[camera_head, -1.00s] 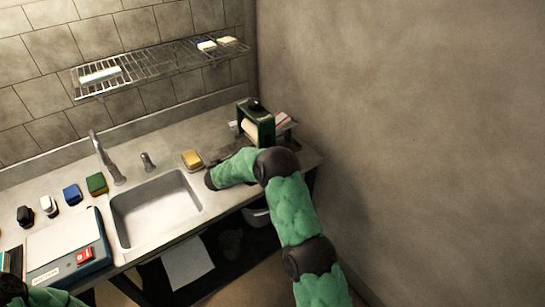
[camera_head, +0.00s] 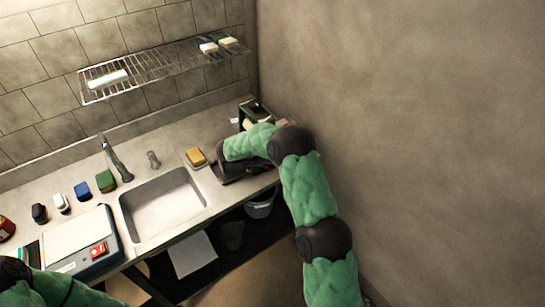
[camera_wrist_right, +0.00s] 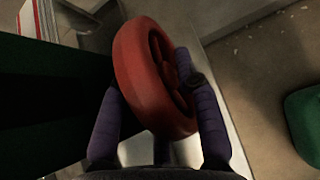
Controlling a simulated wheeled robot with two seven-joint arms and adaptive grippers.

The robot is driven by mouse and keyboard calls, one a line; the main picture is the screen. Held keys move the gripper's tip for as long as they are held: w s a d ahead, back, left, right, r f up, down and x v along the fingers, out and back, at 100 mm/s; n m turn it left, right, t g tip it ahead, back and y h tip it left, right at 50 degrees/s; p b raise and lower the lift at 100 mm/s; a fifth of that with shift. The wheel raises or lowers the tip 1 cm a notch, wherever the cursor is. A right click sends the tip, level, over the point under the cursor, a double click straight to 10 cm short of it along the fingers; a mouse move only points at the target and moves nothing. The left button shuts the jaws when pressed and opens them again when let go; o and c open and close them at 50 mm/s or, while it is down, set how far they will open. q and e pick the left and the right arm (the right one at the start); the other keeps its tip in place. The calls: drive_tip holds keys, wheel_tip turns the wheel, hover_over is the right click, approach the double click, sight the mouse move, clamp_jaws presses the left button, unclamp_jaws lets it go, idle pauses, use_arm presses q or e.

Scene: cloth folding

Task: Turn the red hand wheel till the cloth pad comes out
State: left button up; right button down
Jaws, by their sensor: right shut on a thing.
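The red hand wheel (camera_wrist_right: 145,75) fills the middle of the right wrist view, seen at a slant. My right gripper (camera_wrist_right: 152,82) is shut on it, with one purple finger on each side of the rim. In the head view the wheel is hidden behind my right arm. The dark green wringer-like machine (camera_head: 249,108) stands at the right end of the counter, partly covered by my arm, with a pale roller showing. I cannot make out the cloth pad. My left arm shows at the bottom left of the head view; its gripper is out of the picture.
The sink (camera_head: 162,205) lies left of my right arm, with a yellow sponge (camera_head: 196,157) near its back right corner. A scale-like device (camera_head: 80,243) stands at left. A bare wall (camera_head: 410,130) rises close on the right. A wire shelf (camera_head: 150,68) hangs above the counter.

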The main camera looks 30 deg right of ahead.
idle(0.3)
drive_tip(key=c, duration=0.9)
unclamp_jaws()
drive_tip(key=shift+d, duration=0.1)
drive_tip(key=v, duration=1.2)
